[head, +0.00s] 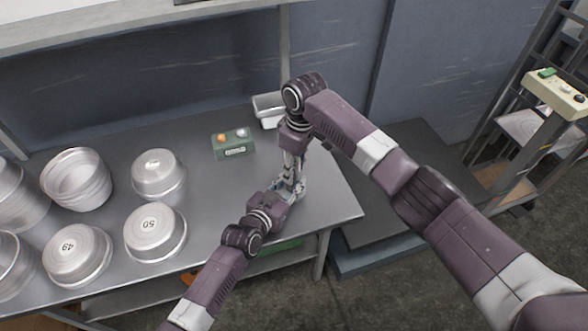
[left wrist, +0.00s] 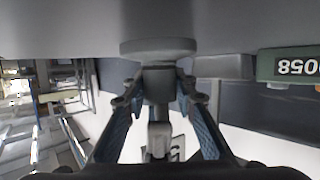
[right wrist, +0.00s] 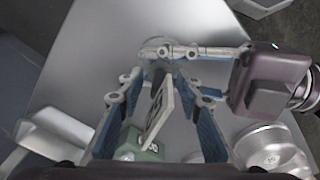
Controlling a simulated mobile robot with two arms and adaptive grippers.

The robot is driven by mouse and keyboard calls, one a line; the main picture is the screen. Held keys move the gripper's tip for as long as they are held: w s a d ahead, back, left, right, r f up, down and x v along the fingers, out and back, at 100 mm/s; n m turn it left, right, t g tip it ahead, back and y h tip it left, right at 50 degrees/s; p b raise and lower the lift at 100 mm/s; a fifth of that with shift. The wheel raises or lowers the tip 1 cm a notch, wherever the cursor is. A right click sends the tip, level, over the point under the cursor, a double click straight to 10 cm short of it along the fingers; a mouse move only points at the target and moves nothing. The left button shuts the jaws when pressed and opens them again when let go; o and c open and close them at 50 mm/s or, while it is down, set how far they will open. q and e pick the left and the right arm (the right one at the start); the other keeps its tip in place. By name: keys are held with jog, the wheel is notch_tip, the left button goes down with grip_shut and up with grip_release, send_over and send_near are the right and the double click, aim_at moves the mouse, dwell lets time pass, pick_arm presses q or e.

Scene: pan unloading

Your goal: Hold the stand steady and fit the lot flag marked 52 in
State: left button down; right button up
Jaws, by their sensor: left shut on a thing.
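The stand has a round grey base (left wrist: 158,47) on the tabletop and a short dark block (left wrist: 158,82) above it. My left gripper (left wrist: 158,92) is shut on that block from the side; in the head view the left gripper (head: 287,190) is low over the table's right part. The flag (right wrist: 157,115), a pale plate with dark marking, stands over the stand in the right wrist view; its number is not readable. My right gripper (right wrist: 158,76) points down with its fingers apart on either side of the flag, with gaps visible. Whether the flag is fully seated cannot be told.
A green box (head: 233,144) with orange and silver knobs stands left of the grippers, and a metal tray (head: 269,108) behind. Several round pans, including one marked 50 (head: 155,232) and one marked 49 (head: 77,254), fill the table's left. The table's right edge is close.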

notch_tip(320, 180, up, 11)
jog(key=shift+s+d, duration=0.3)
jog(key=shift+d, duration=0.15)
pick_arm(q)
jog(key=c, duration=1.5)
grip_release()
jog(key=shift+s+a, duration=0.1)
jog(key=v, duration=1.1)
jog(key=shift+s+a+r, duration=0.15)
jog(key=shift+s, duration=0.2)
